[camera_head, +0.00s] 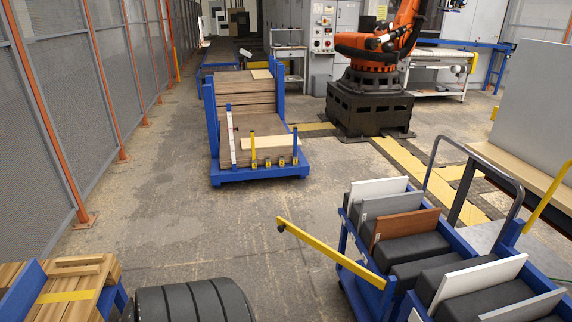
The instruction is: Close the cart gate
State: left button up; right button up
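A blue cart (465,245) stands at the lower right, its near end cut off by the picture's edge. Its gate, a yellow bar (325,249), is swung out from the cart and points toward the upper left. One end of the bar meets a blue post (384,300) on the cart's left side. The free end (281,224) hangs over open floor, apart from the cart. Neither of my grippers shows in this view.
Several boards, including a brown one (402,226), stand in black padding on the cart. A grey tube handle (478,153) rises at its far end. A second blue cart (262,175) carries stacked boards. Floor left of the gate is clear. Wooden pieces (75,284) lie lower left.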

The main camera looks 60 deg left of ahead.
aim_at(377, 281)
jog(key=u, duration=1.7)
